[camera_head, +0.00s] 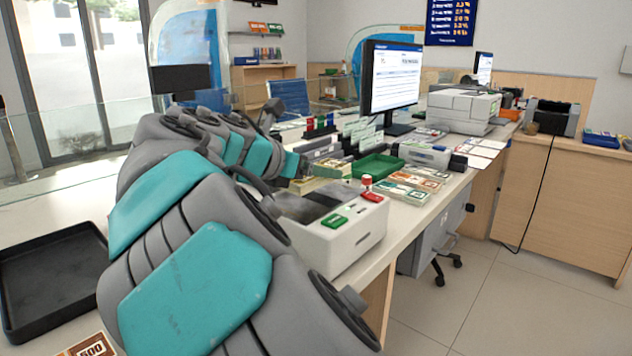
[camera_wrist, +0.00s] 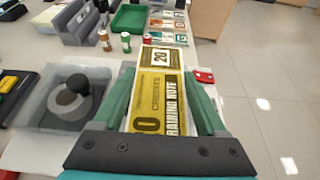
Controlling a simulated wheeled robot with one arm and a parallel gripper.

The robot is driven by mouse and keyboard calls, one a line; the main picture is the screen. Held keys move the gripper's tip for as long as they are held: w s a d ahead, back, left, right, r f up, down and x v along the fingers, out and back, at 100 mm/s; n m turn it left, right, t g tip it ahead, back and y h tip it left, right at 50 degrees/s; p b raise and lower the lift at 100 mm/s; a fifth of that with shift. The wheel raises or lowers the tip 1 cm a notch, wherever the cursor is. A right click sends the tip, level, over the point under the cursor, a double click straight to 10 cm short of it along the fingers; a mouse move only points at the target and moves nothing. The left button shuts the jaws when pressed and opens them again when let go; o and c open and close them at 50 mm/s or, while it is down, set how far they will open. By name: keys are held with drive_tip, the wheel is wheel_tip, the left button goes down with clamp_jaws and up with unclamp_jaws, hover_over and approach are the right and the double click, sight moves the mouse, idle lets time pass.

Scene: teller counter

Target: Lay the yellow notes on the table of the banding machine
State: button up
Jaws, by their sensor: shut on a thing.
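My gripper (camera_wrist: 160,80) is shut on the yellow notes (camera_wrist: 160,100) in the wrist view, with a green finger along each long side. They are printed with a large 20 and TRAINING NOTE. A yellow piece marked 20 shows at their far end; I cannot tell whether it is a separate bundle. In the head view my arm covers much of the counter and the gripper is hard to make out. A white machine (camera_head: 350,243) with a grey recessed top stands beside my arm. It may be the banding machine, but I cannot tell for sure.
A green tray (camera_head: 377,167) and several note bundles (camera_head: 408,181) lie farther along the counter. A monitor (camera_head: 392,78) stands behind them. A black tray (camera_head: 50,280) is at the lower left.

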sight(314, 197)
drive_tip(key=shift+w+f+b, duration=0.25)
drive_tip(key=shift+f+b, duration=0.75)
drive_tip(key=shift+b, duration=0.1)
drive_tip(key=shift+w+f+b, duration=0.2)
drive_tip(key=shift+f+b, duration=0.75)
drive_tip(key=shift+b, duration=0.15)
drive_tip(key=shift+r, duration=0.15)
drive_tip(key=o, duration=1.4)
drive_tip(key=shift+c, duration=0.2)
drive_tip(key=shift+s+a+r, duration=0.15)
drive_tip(key=shift+s+a, duration=0.1)
drive_tip(key=shift+a, duration=0.05)
drive_tip(key=v, duration=1.1)
drive_tip(key=shift+a+p, duration=0.15)
drive_tip(key=shift+p, duration=0.15)
